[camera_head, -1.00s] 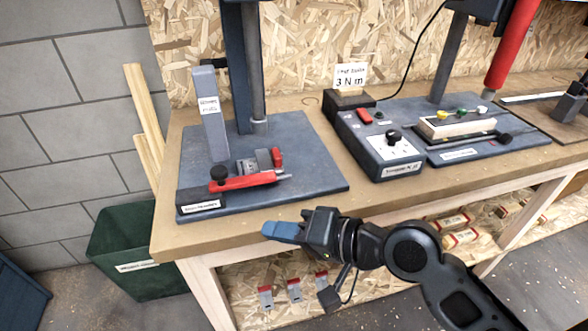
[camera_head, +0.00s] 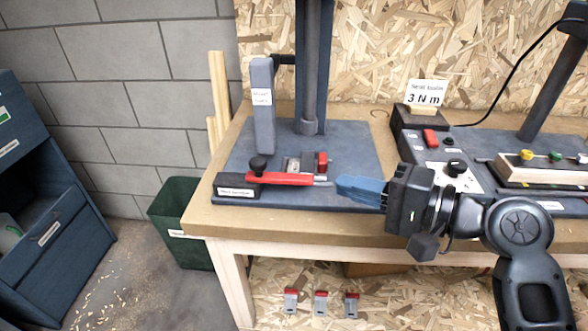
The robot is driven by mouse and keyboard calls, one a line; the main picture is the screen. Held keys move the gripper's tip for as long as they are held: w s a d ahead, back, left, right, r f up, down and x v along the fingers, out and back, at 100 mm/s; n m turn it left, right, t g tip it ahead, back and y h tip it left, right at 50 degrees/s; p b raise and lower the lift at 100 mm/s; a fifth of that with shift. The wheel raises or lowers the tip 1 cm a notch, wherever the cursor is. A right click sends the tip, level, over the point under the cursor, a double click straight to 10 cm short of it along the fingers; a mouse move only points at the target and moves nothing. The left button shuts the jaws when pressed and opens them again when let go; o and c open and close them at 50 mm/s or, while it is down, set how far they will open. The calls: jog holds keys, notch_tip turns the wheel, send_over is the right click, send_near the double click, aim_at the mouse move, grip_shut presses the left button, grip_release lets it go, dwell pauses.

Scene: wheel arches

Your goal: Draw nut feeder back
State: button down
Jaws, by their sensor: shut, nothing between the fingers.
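A red slide bar (camera_head: 285,178) with a black knob (camera_head: 258,164) lies along the front of a blue-grey base plate (camera_head: 370,155). It appears to be the nut feeder, but the small label (camera_head: 236,191) on the dark block at its left end is not clearly readable. A thin metal rod (camera_head: 322,183) sticks out at the bar's right end. My gripper (camera_head: 342,188) is shut and empty, with its blue fingers pointing left, close to the rod's tip. I cannot tell whether they touch.
A grey upright box (camera_head: 262,115) and a dark column (camera_head: 308,70) stand behind the bar. A control box (camera_head: 438,150) with a red switch is right of the plate. Below are a green bin (camera_head: 178,225) and a blue cabinet (camera_head: 45,200). Bare bench top (camera_head: 230,222) runs in front.

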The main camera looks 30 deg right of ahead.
aim_at(265, 165)
jog(key=p+x, duration=0.1)
jog(key=x, duration=1.3)
jog(key=shift+p, duration=0.35)
jog(key=w+a, duration=0.1)
jog(key=a, duration=0.1)
jog(key=w+a+p, duration=0.1)
jog(key=w+a, duration=0.1)
jog(key=a, duration=0.1)
jog(key=w+a+p, duration=0.1)
jog(key=w+a, duration=0.1)
jog(key=shift+w+a+r, duration=0.1)
jog(key=shift+a+r, duration=0.05)
jog(key=shift+a, duration=0.1)
